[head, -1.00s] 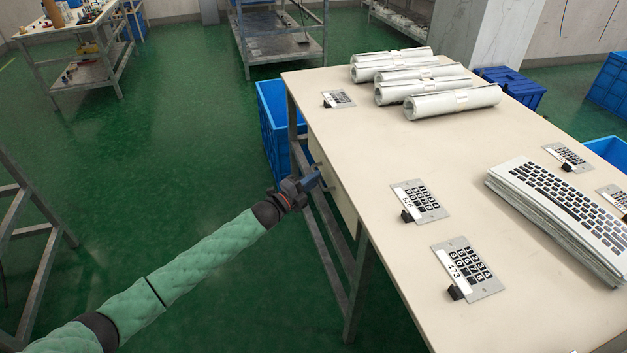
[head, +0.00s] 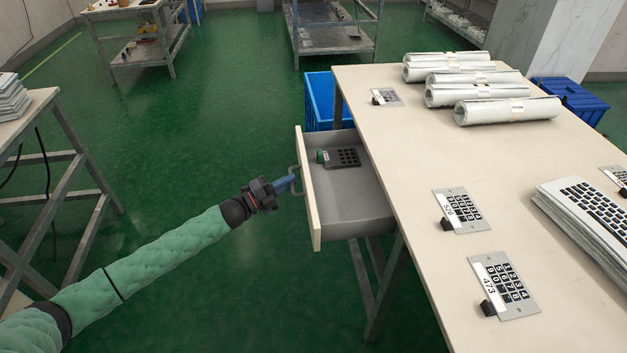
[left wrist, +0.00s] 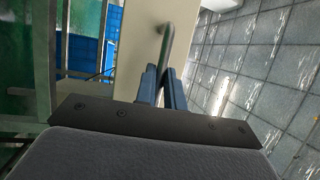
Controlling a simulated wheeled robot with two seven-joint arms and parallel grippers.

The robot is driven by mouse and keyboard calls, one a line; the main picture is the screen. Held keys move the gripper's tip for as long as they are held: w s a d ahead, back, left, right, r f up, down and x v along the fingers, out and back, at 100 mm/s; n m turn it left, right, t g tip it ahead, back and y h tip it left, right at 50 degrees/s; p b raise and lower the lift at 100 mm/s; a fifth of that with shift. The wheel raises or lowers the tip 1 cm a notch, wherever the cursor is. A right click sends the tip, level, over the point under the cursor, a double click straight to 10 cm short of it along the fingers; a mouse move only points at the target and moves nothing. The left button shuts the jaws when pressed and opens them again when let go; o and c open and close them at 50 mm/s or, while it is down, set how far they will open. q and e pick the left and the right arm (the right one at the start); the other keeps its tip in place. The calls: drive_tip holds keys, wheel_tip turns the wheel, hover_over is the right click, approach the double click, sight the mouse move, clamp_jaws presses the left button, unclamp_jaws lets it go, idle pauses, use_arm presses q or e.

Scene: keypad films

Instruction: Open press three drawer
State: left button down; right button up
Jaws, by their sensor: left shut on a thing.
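The drawer (head: 350,222) under the table's left edge is pulled well out, its inside in view. A dark keypad piece (head: 344,157) with a green part at one end lies at its far end. My left gripper (head: 292,182) is shut on the drawer handle (head: 297,181), a grey bar on the cream drawer front (head: 310,195). In the left wrist view the blue fingers (left wrist: 162,85) close around the handle bar (left wrist: 168,42). My right gripper is in neither view.
The cream table (head: 420,180) carries keypad plates, one marked 473 (head: 503,284), white rolls (head: 507,110) and a stack of keyboard films (head: 590,215). A blue crate (head: 319,100) stands behind the drawer. The green floor left of the drawer is clear.

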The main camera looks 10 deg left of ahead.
use_arm(q)
drive_tip(key=s+a, duration=0.3)
drive_tip(key=a, duration=0.7)
drive_tip(key=shift+s+a+b, duration=0.2)
drive_tip(key=shift+b, duration=0.1)
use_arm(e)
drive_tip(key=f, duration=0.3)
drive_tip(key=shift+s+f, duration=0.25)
use_arm(q)
drive_tip(key=c, duration=1.5)
unclamp_jaws()
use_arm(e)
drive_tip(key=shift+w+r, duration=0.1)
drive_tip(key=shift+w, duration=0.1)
use_arm(q)
drive_tip(key=shift+a, duration=0.1)
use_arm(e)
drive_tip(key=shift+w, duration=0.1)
